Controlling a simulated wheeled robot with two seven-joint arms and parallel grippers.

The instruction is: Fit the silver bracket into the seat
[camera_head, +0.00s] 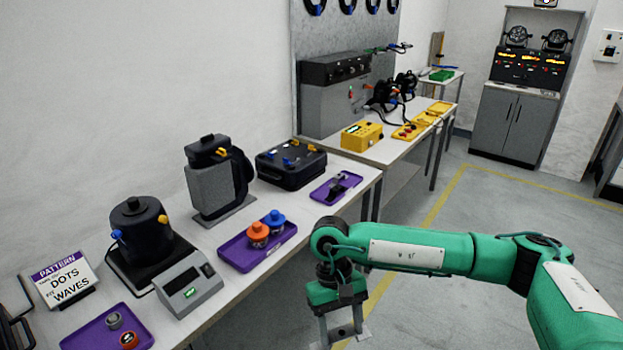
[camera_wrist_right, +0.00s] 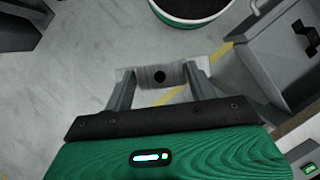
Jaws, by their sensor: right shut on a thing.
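My right gripper (camera_head: 342,328) hangs at the bottom centre of the head view, beside the front edge of the bench and over the floor. In the right wrist view the bracket sits between the two fingertips (camera_wrist_right: 158,84). In the head view it is small and hard to make out. I cannot tell for sure which part is the seat. My left gripper is not in view.
The bench at left holds a purple tray (camera_head: 231,254) with orange and blue knobbed parts, a smaller purple tray (camera_head: 318,194), a black case (camera_head: 290,168), a grey lamp-like unit (camera_head: 217,184) and a black pot (camera_head: 140,230). A green-rimmed bin (camera_wrist_right: 193,22) stands on the floor. Open floor lies right.

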